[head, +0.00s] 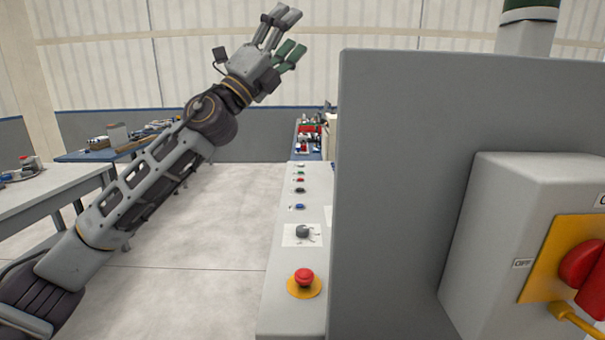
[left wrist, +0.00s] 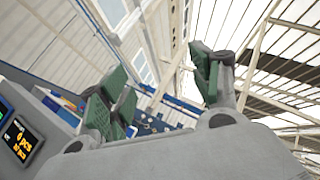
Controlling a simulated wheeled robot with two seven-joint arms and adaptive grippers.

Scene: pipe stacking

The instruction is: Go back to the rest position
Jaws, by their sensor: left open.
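My left arm reaches up from the lower left in the head view, and my left gripper (head: 286,40) is raised high near the top middle. Its green-padded fingers are spread apart with nothing between them. In the left wrist view the two fingers of the left gripper (left wrist: 163,92) stand apart, with the wall and roof beams of the hall behind them. My right gripper shows in neither view.
A grey control panel (head: 280,265) with a red emergency button (head: 304,276) runs along the middle. A large grey cabinet (head: 405,130) with a switch box (head: 500,230) fills the right. Tables (head: 50,195) stand at left. The floor (head: 205,265) between is clear.

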